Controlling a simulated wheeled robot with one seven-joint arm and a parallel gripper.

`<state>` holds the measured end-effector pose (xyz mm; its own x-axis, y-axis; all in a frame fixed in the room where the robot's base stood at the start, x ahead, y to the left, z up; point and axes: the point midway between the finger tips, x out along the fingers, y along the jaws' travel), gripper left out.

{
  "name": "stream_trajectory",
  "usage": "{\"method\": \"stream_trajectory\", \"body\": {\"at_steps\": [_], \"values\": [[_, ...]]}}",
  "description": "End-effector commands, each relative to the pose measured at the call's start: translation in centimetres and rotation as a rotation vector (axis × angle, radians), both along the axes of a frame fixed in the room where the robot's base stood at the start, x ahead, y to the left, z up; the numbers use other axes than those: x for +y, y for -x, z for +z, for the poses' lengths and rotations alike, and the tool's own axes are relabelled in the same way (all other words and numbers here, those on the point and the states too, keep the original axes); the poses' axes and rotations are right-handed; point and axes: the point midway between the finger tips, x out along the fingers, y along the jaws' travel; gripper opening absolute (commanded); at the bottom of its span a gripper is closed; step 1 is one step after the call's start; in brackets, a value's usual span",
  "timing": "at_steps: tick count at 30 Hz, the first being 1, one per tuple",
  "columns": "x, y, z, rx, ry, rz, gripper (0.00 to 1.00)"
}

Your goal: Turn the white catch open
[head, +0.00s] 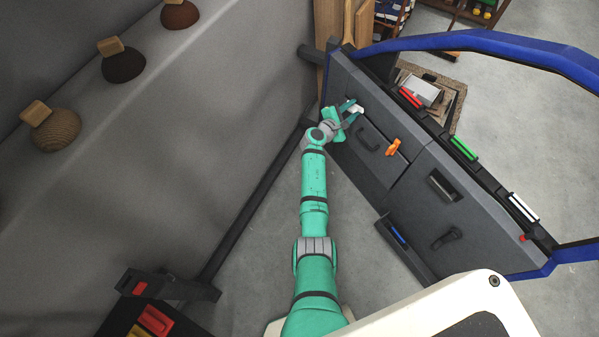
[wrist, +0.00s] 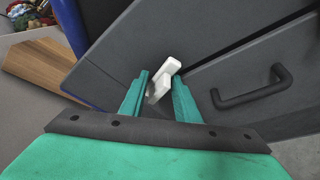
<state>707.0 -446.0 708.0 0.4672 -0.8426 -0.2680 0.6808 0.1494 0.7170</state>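The white catch (head: 357,109) sits near the upper left corner of the dark grey car door panel (head: 380,195). In the wrist view the white catch (wrist: 163,80) is tilted, its upper end leaning right, between my gripper's two green fingers. My gripper (head: 348,110) is at the catch; it also shows in the wrist view (wrist: 159,88). The fingers are apart, one on each side of the catch. The right finger looks close to it; I cannot tell whether it touches. The catch's lower part is partly shaded between the fingers.
A black pull handle (wrist: 252,88) is right of the catch. An orange catch (head: 393,147), a recessed handle (head: 444,185) and a black crank (head: 446,238) are further along the panel. A blue frame (head: 480,42) rises above the door. Grey floor lies open below the panel.

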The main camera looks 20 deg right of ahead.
Motion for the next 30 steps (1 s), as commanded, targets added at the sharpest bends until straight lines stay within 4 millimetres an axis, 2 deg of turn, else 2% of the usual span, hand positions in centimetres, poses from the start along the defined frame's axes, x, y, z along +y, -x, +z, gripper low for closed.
{"method": "stream_trajectory", "body": {"at_steps": [18, 30], "values": [[0.13, -0.74, 0.51, 0.524, 0.117, 0.002, 0.28], [0.29, -1.01, 0.59, 0.788, 0.177, 0.003, 0.28]]}}
